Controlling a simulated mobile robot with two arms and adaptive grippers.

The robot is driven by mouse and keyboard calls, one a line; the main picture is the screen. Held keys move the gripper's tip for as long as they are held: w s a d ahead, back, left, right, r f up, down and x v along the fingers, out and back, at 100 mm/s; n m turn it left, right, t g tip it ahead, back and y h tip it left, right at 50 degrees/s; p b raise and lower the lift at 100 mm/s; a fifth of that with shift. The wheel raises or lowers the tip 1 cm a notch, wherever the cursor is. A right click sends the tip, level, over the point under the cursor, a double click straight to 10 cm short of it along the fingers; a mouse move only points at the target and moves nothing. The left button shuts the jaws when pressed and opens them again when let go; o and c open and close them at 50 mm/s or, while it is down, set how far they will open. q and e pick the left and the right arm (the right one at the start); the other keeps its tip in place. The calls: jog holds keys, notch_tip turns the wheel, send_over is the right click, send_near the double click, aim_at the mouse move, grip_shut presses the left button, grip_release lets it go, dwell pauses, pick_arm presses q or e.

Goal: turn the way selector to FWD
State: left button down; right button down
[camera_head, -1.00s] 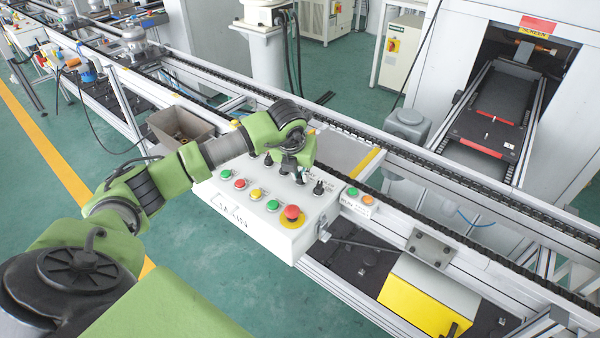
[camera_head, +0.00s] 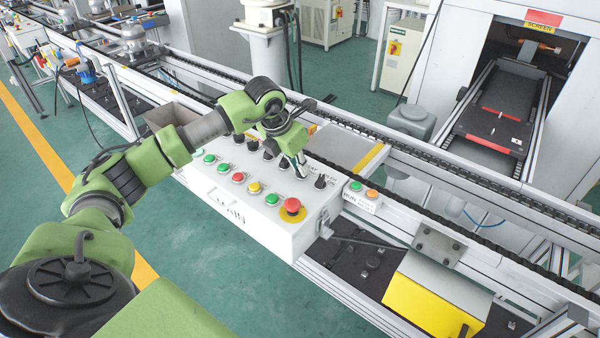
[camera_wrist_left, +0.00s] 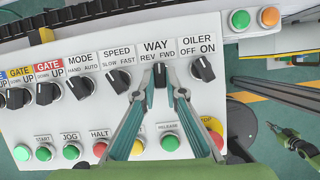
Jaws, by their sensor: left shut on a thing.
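The way selector (camera_wrist_left: 160,74) is a black knob under the WAY label, with REV to its left and FWD to its right. It points about straight up, between the two marks. My left gripper (camera_wrist_left: 160,92) is shut on it, one finger on each side. In the head view, my left gripper (camera_head: 301,168) reaches down onto the white control box (camera_head: 240,208); its fingers and wrist largely hide the knob there. My right gripper (camera_wrist_left: 273,128) shows small at the right of the left wrist view, too small to read its jaws.
The oiler knob (camera_wrist_left: 203,68) is close right of the way selector, the speed knob (camera_wrist_left: 117,80) to its left. A row of push buttons lies nearer me, with a red emergency button (camera_head: 292,205) at the right end. A conveyor rail runs behind the box.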

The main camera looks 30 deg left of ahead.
pick_arm(q)
jog(key=shift+w+a+m+h+b, duration=0.15)
jog(key=shift+m+h+b, duration=0.55)
jog(key=shift+m, duration=0.9)
jog(key=c, duration=2.1)
grip_release()
jog(key=shift+r, duration=0.1)
jog(key=v, duration=1.2)
jog(key=shift+w, duration=0.15)
